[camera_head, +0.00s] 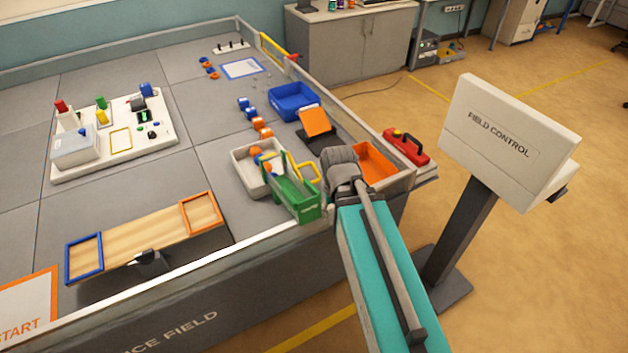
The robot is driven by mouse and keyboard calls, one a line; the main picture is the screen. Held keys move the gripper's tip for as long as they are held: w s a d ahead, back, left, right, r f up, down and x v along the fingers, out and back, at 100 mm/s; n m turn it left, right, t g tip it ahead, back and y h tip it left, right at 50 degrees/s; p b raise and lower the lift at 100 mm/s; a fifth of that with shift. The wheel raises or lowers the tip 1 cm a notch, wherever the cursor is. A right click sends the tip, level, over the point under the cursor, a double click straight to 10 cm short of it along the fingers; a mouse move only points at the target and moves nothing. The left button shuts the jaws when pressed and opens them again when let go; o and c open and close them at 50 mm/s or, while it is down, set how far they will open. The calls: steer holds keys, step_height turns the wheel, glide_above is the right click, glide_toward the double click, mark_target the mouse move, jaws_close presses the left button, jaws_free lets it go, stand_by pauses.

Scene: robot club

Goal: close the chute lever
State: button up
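The green chute (293,196) stands at the front edge of the field, right of centre. A yellow lever-like bar (304,170) shows at its upper right side; I cannot tell its exact position. My teal arm reaches in from the lower right. The grey end of my arm, with my gripper (341,166), is just right of the yellow bar in the picture. The fingers cannot be made out, so their opening and any contact with the bar are unclear.
A white bin (246,171) with orange and blue pieces sits left of the chute. An orange tray (378,163) and a red case (405,147) lie to the right. A blue bin (293,100) is behind. The FIELD CONTROL stand (508,142) is at right.

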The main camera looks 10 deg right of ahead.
steer(key=w+f+m+b, duration=0.2)
steer(key=w+m, duration=1.2)
steer(key=w, duration=1.4)
steer(key=shift+a+f, duration=0.25)
steer(key=shift+f, duration=0.05)
steer(key=shift+f+b, duration=0.15)
steer(key=shift+b, duration=0.2)
steer(key=f+b, duration=1.3)
steer(key=shift+w+a+f, duration=0.1)
steer(key=shift+w+f, duration=0.1)
steer(key=shift+w, duration=0.1)
steer(key=shift+b, duration=0.3)
jaws_close()
